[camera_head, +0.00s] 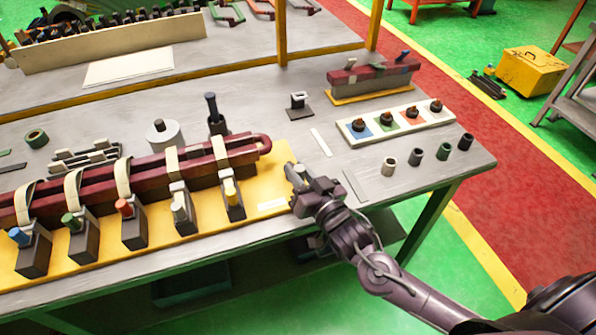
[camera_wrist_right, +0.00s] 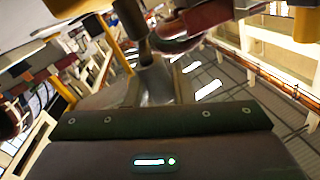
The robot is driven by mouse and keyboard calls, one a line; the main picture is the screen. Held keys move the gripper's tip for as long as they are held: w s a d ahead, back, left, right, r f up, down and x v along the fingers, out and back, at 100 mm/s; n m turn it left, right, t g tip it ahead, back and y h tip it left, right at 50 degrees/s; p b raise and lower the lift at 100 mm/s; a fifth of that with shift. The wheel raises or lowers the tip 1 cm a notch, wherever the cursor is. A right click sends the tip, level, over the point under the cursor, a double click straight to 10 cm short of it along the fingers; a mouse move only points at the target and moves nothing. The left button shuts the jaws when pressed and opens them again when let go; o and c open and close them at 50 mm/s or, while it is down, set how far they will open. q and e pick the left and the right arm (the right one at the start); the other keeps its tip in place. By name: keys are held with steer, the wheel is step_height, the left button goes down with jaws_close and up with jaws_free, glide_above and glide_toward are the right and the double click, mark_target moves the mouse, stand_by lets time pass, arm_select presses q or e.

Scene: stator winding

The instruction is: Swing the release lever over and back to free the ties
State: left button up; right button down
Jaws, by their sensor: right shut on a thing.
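My right gripper (camera_head: 299,178) is at the right end of the yellow board (camera_head: 262,187), low over the table's front edge. It is shut on what looks like the release lever, mostly hidden by the fingers in the head view. In the right wrist view a dark upright rod (camera_wrist_right: 143,50) runs down to the fingers. A long dark-red coil (camera_head: 205,152) lies along the board. Several cream ties (camera_head: 122,177) loop over it, each at a dark block with a coloured peg, such as the yellow peg (camera_head: 231,188). My left gripper is not in view.
A white tray (camera_head: 349,127) with several dark knobs stands to the right, with several small cylinders (camera_head: 415,157) in front. A black-handled post (camera_head: 214,117) and a grey spool (camera_head: 164,135) stand behind the coil. The table's right end is partly clear.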

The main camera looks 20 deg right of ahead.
steer(key=n+y, duration=0.1)
steer(key=d+n+g+y+p, duration=0.1)
steer(key=y, duration=0.1)
steer(key=shift+w+d+n+y, duration=0.15)
steer(key=shift+n+y, duration=0.15)
steer(key=y, duration=0.1)
steer(key=n+g+y, duration=0.1)
steer(key=d+n+g+y, duration=0.1)
steer(key=shift+w+d, duration=0.1)
steer(key=shift+w, duration=0.15)
steer(key=y, duration=0.1)
steer(key=n+g+b, duration=0.1)
steer(key=n+g+y, duration=0.1)
steer(key=shift+w+d+y, duration=0.25)
steer(key=shift+d+y, duration=0.05)
steer(key=shift+d, duration=0.1)
steer(key=shift+w+d+n+g+y+b, duration=0.15)
steer(key=shift+n+g+y+b, duration=0.3)
steer(key=shift+n+g+b, duration=0.15)
steer(key=shift+w+d+n+g+y+b, duration=0.1)
steer(key=shift+n+g+y+b, duration=0.25)
steer(key=shift+n+g+y, duration=0.25)
steer(key=c, duration=1.3)
jaws_free()
